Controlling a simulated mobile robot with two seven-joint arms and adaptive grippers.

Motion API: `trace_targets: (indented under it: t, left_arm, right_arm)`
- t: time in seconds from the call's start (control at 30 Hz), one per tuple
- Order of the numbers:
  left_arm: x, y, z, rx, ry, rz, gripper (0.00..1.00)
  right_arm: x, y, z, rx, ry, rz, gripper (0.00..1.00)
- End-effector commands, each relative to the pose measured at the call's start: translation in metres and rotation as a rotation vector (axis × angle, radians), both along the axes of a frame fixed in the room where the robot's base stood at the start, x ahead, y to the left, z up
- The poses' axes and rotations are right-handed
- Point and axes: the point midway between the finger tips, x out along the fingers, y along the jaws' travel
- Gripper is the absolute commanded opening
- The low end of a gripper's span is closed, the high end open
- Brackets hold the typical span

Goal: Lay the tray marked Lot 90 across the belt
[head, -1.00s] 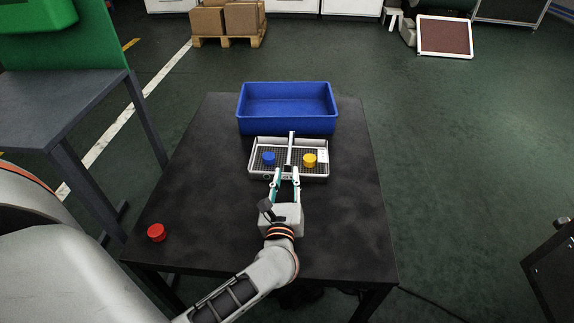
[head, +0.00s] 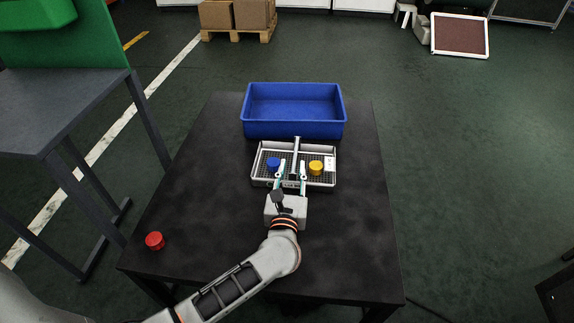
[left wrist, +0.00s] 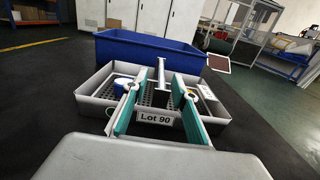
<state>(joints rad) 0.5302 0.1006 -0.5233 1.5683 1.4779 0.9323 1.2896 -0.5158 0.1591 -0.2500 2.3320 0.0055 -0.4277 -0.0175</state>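The tray marked Lot 90 (head: 262,181) is a light grey, mesh-floored tray on the dark table. Its label (left wrist: 155,117) faces me in the left wrist view. A pale bar (head: 296,150) runs across its middle, with a blue round piece (head: 273,164) on the left and a yellow one (head: 316,168) on the right. My left gripper (head: 290,170) is at the tray's near side. Its teal-padded fingers (left wrist: 156,97) stand apart on either side of the bar, with gaps showing. My right gripper is not in view. I see no belt.
A blue bin (head: 293,129) stands just behind the tray. A red round piece (head: 155,240) lies at the table's near left. The dark table (head: 355,230) is clear to the right. A grey bench (head: 70,110) with a green panel stands at the left.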

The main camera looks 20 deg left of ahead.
Motion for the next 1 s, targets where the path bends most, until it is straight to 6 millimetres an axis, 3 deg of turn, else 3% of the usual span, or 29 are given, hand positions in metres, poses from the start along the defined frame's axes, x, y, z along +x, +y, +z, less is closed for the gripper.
trace_targets:
  t: [0.5, 0.8, 0.9, 1.0]
  left_arm:
    - [0.058, 0.014, -0.003, -0.001, 0.002, 0.001, 0.27]
    - [0.063, 0.015, -0.001, -0.001, 0.001, 0.001, 0.27]
    - [0.063, 0.015, -0.001, -0.002, 0.000, 0.001, 0.04]
    - [0.062, 0.015, -0.001, -0.002, 0.000, 0.001, 0.00]
  right_arm:
    - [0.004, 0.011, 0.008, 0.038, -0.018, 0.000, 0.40]
    - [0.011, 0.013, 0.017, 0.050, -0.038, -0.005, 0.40]
    - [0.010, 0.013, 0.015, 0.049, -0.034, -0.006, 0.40]
    - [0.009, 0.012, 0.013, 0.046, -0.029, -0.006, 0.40]
